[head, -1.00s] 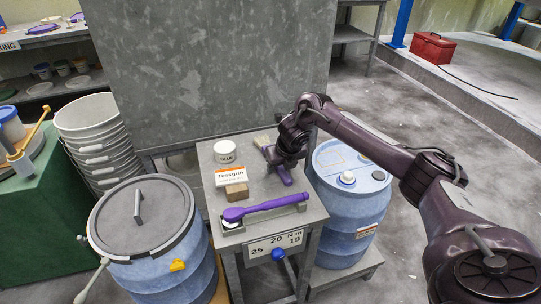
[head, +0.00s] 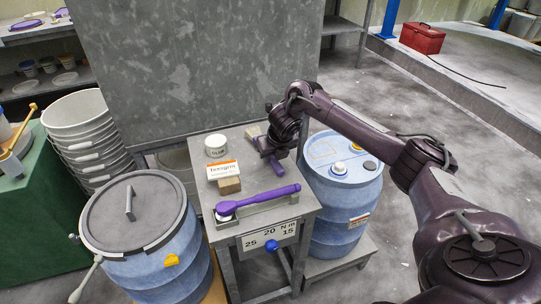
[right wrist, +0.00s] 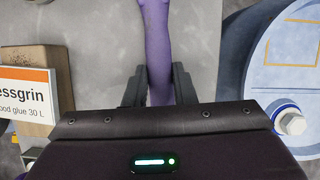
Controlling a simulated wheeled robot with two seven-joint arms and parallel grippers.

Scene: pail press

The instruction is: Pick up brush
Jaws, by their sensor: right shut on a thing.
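The brush shows in the head view as a pale head (head: 253,132) and a purple handle (head: 279,170) at the back right of the grey bench (head: 200,150). My right gripper (head: 274,150) is shut on the handle and hides part of it. In the right wrist view the purple handle (right wrist: 157,50) runs between the two fingers of my right gripper (right wrist: 158,88). Whether the brush touches the bench top I cannot tell. My left gripper is not in view.
A purple-handled torque wrench (head: 260,200) lies along the bench front. A white tub (head: 216,146), a labelled card (head: 223,169) and a brown block (head: 229,185) stand left of the gripper. Blue drums stand right (head: 345,190) and left (head: 155,275) of the bench.

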